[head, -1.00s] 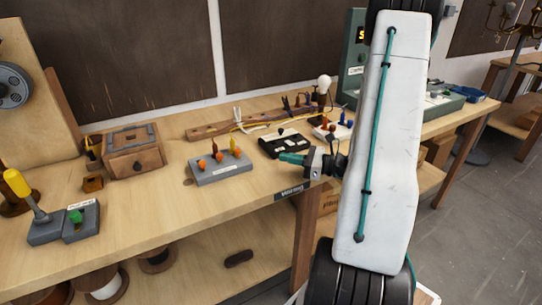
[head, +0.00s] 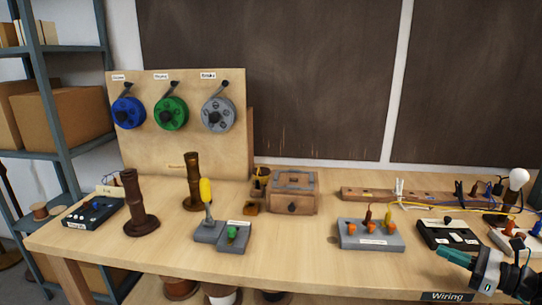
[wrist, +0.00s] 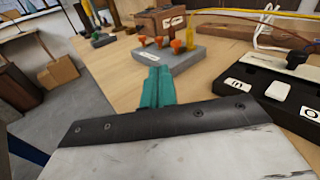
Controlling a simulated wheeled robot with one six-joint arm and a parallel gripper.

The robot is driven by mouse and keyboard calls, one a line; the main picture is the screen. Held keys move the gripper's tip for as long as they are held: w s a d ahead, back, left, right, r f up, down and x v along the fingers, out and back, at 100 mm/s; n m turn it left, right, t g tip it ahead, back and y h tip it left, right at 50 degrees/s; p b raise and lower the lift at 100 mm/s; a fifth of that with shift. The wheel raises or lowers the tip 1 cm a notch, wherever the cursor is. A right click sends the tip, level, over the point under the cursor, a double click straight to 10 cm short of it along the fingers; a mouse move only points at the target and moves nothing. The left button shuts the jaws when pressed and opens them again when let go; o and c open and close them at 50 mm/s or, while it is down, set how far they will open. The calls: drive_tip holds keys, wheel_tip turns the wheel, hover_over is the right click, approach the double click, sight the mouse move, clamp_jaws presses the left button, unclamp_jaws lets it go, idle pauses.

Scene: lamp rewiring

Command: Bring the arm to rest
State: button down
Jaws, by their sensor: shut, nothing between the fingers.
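My gripper (head: 456,257) shows at the lower right of the head view, its teal fingers shut and empty, pointing left above the bench's front edge. In the wrist view its teal fingers (wrist: 157,88) are closed together at the centre. The grey block with orange knobs (head: 370,235) lies to the left of the fingertips, apart from them. It also shows just beyond the fingers in the wrist view (wrist: 175,58). The black switch box (head: 447,236) sits right behind the gripper. Most of my arm is outside the head view.
The wooden bench (head: 290,262) also carries a wooden box (head: 292,195), a yellow-handled lever block (head: 207,228), dark turned posts (head: 138,208) and a terminal board with wires (head: 375,195). A spool board (head: 180,145) stands at the back.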

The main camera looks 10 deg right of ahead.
drive_tip(key=s+a+r+n+g, duration=0.25)
drive_tip(key=a+n+g, duration=0.2)
drive_tip(key=a, duration=0.25)
drive_tip(key=s+a+r+n+g, duration=0.2)
drive_tip(key=a+r+n+g, duration=0.2)
drive_tip(key=a+n, duration=0.3)
drive_tip(key=s+a+r+n+g, duration=0.25)
drive_tip(key=a+n+g, duration=0.2)
drive_tip(key=a, duration=0.35)
drive_tip(key=s+a+r+n+h, duration=0.2)
drive_tip(key=s+r+n+h, duration=0.3)
drive_tip(key=s+n+h, duration=0.5)
drive_tip(key=shift+s+a+r+n, duration=0.25)
drive_tip(key=shift+r+n, duration=0.15)
drive_tip(key=shift+n, duration=0.7)
drive_tip(key=shift+d, duration=0.15)
